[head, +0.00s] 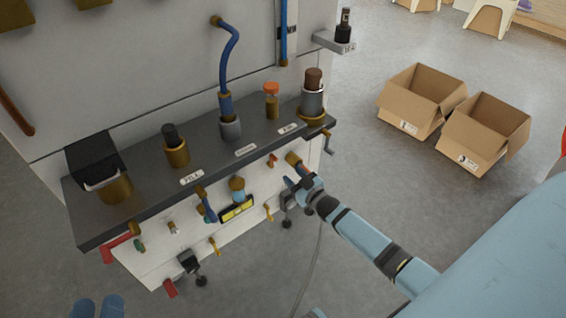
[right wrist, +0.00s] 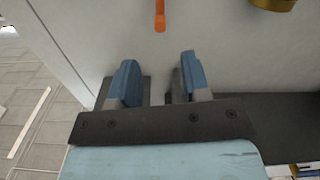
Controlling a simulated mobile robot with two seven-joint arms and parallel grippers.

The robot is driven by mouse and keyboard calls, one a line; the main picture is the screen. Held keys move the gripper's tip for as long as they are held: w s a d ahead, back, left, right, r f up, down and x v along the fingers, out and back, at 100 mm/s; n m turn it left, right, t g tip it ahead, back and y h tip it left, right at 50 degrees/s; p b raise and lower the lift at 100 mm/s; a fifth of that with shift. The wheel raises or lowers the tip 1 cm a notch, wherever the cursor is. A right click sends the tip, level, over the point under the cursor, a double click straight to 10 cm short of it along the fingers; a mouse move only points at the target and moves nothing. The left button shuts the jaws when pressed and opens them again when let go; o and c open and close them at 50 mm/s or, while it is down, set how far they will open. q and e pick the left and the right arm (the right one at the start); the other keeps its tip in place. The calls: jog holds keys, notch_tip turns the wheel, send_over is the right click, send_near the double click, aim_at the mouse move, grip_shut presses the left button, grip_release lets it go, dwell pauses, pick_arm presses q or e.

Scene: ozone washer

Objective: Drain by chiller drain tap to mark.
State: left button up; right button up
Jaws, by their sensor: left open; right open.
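The washer unit's white front panel (head: 155,262) carries several small taps. They include a red handle (head: 115,248) at left, yellow levers (head: 214,246) and an orange-red lever (head: 272,160) near the right end. I cannot tell which is the chiller drain tap, and no level mark is readable. My right gripper (head: 290,184) is by the panel's right end, below a brass fitting (head: 293,158). In the right wrist view its blue fingers (right wrist: 157,85) are apart and empty, with an orange lever (right wrist: 160,15) ahead of them.
A dark shelf (head: 215,165) above the panel holds a black box (head: 92,158), brass-based cylinders and an orange-capped bottle (head: 271,100). A blue hose (head: 229,55) rises behind. Two open cardboard boxes (head: 415,100) stand on the floor at right.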

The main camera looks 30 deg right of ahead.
pick_arm(q)
jog(key=shift+a+f+g+y, duration=0.15)
jog(key=shift+f+g+y, duration=0.05)
jog(key=shift+f, duration=0.3)
jog(key=shift+a+f+g+y, duration=0.15)
jog(key=shift+f+g+y, duration=0.05)
jog(key=shift+f, duration=0.25)
pick_arm(e)
jog(key=shift+s+d, duration=0.15)
jog(key=shift+s, duration=1.7)
